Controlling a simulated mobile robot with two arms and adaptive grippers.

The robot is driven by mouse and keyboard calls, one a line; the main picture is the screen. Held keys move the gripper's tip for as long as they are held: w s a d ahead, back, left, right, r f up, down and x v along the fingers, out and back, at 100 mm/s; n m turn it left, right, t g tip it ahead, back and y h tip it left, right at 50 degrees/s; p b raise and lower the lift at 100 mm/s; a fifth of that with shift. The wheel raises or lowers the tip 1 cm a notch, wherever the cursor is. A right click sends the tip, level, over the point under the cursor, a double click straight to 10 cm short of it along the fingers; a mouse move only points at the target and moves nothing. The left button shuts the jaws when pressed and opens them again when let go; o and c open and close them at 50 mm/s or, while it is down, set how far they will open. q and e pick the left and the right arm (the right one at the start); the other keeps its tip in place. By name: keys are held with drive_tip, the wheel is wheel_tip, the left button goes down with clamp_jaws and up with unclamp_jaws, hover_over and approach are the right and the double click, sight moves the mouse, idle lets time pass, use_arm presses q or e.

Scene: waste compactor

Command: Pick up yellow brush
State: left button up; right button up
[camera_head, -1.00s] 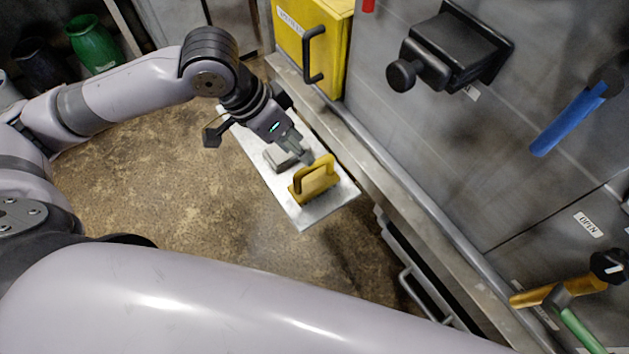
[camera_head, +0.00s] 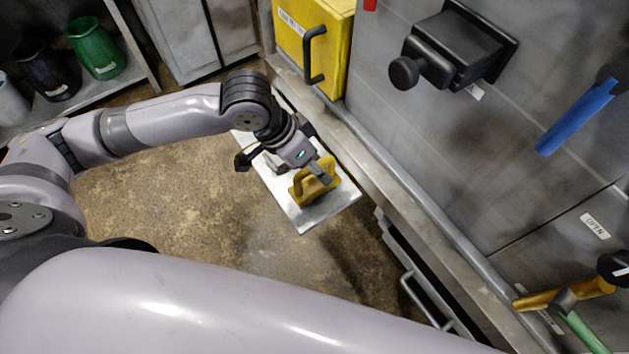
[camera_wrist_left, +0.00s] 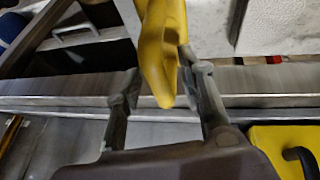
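The yellow brush (camera_head: 304,190), with a looped handle, rests on a flat metal tray (camera_head: 308,222). My left gripper (camera_head: 318,174) is right above it, at the handle. In the left wrist view the yellow brush (camera_wrist_left: 160,45) comes down between the two spread fingers of my left gripper (camera_wrist_left: 163,90). The right finger is close to the yellow, and I cannot tell if it touches. A gap shows on the left side. The gripper hides part of the brush in the head view. My right gripper is not in view.
A grey block-like object (camera_head: 274,166) lies on the tray behind the brush, partly hidden. A metal ledge (camera_head: 365,165) and machine wall run along the right. A yellow box (camera_head: 315,40) with a black handle stands behind. Open floor lies left of the tray.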

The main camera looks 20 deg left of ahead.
use_arm(q)
clamp_jaws()
idle(0.7)
